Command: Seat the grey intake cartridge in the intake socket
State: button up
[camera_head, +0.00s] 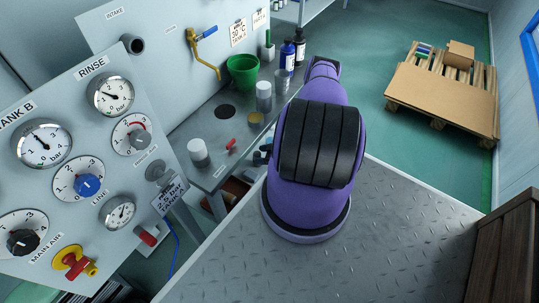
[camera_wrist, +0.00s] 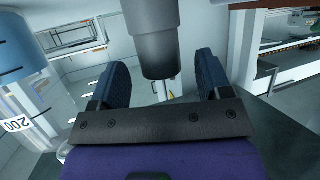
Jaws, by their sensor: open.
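The intake socket (camera_head: 133,44) is a dark round opening under the INTAKE label on the back panel, upper left in the head view. In the wrist view a grey cylinder (camera_wrist: 155,35) with a darker end stands beyond and between the fingers. It looks like the cartridge, with clear gaps to both fingers. In the head view grey, pale-topped cylinders stand on the bench, one at the back (camera_head: 263,97) and one at the front (camera_head: 198,150); I cannot tell which matches. My gripper (camera_wrist: 161,85) is open and empty. In the head view my arm mostly hides it.
A green bucket (camera_head: 242,71), blue bottle (camera_head: 287,54) and small red item (camera_head: 231,144) are on the bench (camera_head: 190,120). A yellow pipe with a blue-handled valve (camera_head: 207,33) projects behind. A gauge panel (camera_head: 90,150) stands at left. A clear vessel marked 200 (camera_wrist: 25,110) is left in the wrist view.

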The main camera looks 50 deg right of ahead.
jog(key=shift+x, duration=1.25)
jog(key=c, duration=1.1)
